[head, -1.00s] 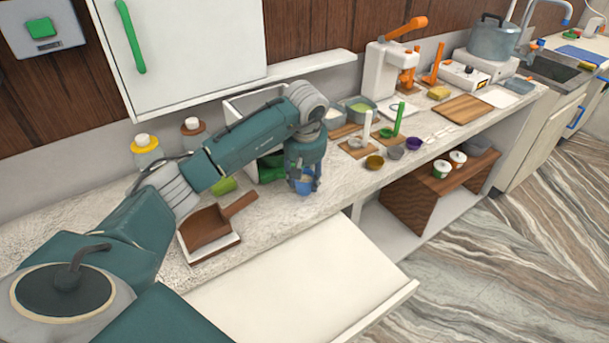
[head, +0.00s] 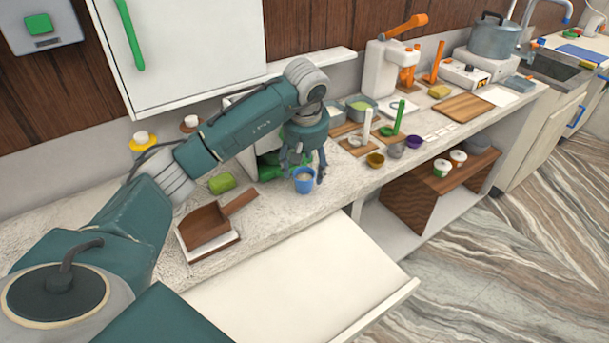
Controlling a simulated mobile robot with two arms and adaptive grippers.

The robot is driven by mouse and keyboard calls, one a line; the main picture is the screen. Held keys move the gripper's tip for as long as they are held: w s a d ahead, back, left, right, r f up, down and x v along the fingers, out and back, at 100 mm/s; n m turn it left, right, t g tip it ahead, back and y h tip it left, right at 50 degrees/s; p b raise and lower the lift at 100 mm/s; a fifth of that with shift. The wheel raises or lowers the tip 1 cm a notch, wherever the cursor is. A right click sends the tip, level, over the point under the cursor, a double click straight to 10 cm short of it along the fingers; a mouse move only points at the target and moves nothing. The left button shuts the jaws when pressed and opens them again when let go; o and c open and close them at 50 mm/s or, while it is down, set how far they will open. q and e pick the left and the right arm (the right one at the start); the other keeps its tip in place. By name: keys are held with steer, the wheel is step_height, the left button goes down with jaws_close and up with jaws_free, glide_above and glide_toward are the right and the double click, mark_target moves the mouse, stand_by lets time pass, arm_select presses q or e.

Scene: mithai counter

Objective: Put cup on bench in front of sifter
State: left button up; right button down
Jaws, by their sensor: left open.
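A small blue cup (head: 304,184) with pale contents stands upright on the pale stone bench (head: 270,218), near its front edge. My left gripper (head: 302,168) is open just above and behind the cup, its fingers spread to either side of the rim; I cannot tell if they touch it. A white box-shaped unit with a green part (head: 268,168) at its base stands behind the cup, mostly hidden by my left arm. It may be the sifter, but I cannot tell for sure. My right gripper is not in view.
A brown scoop (head: 205,226) on a white base and a green cylinder (head: 221,183) lie left of the cup. Small bowls, including a brown one (head: 375,160), stand to the right. An open white drawer (head: 300,285) juts out below the bench front.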

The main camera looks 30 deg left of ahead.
arm_select(q)
steer(key=b+v, duration=0.1)
steer(key=v, duration=0.7)
